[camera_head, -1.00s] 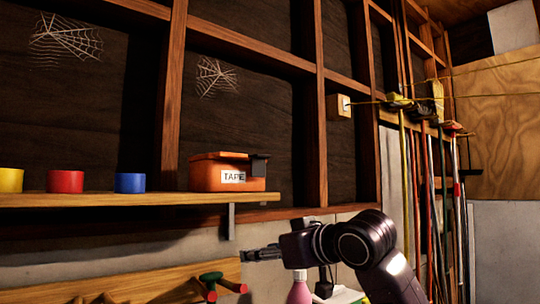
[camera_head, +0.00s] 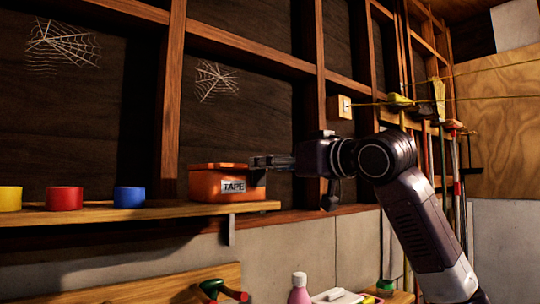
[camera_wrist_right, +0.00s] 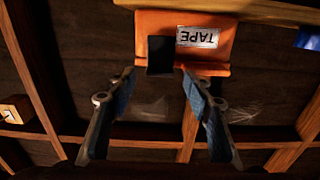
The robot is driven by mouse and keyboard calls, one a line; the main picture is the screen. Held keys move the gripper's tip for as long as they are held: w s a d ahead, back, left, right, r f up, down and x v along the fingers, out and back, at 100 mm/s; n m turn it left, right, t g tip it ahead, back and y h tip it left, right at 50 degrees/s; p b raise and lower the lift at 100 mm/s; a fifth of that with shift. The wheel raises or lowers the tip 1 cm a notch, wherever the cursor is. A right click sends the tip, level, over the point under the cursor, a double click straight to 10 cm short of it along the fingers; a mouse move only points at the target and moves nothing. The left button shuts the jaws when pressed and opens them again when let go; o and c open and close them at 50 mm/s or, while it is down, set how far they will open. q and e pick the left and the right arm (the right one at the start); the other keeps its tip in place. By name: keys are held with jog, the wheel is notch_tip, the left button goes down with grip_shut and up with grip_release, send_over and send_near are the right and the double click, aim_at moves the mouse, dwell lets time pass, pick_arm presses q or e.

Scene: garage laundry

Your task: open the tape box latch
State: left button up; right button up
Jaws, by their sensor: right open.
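The orange tape box (camera_head: 212,185) with a white TAPE label sits on the wooden shelf (camera_head: 150,212). Its black latch (camera_wrist_right: 160,55) is on the box's right end; in the head view it is mostly hidden behind my gripper. In the right wrist view, which is upside down, the box (camera_wrist_right: 185,27) is at the top. My right gripper (camera_wrist_right: 158,77) is open and empty, its blue-padded fingers apart, with the latch just beyond the gap between the tips. In the head view my right gripper (camera_head: 256,162) is at the box's right end. Contact cannot be told. My left gripper is not in view.
Yellow (camera_head: 10,199), red (camera_head: 64,198) and blue (camera_head: 130,197) tape rolls stand on the shelf left of the box. Wooden studs frame the wall behind. A pink bottle (camera_head: 299,290) stands below. Long-handled tools hang at right.

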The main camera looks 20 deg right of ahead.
jog(key=shift+w+a, duration=0.15)
jog(key=shift+w, duration=0.3)
jog(key=shift+c, duration=0.2)
